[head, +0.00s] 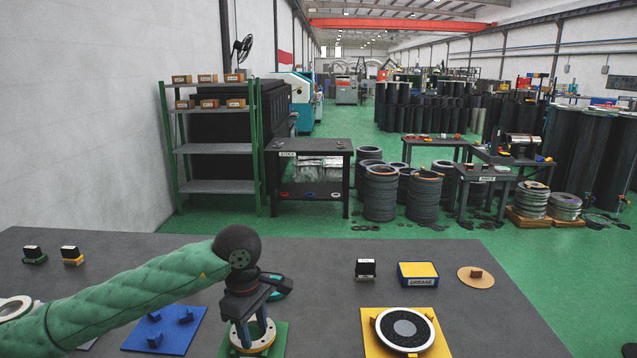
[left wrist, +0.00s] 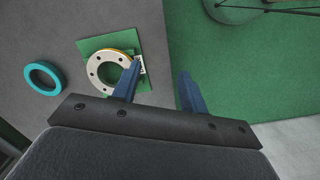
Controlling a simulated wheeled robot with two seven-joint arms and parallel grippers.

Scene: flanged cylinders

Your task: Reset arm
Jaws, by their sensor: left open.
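My left arm comes in from the left in a green padded sleeve. The arm hides part of the table. My right gripper is not in view.
A blue plate with pegs (head: 175,335) lies left of the gripper. A yellow mat bears a round dark-topped part (head: 404,330) at the right. A blue-yellow box (head: 417,274) and a tan disc (head: 476,277) lie behind it. A teal ring (left wrist: 45,78) shows in the left wrist view.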

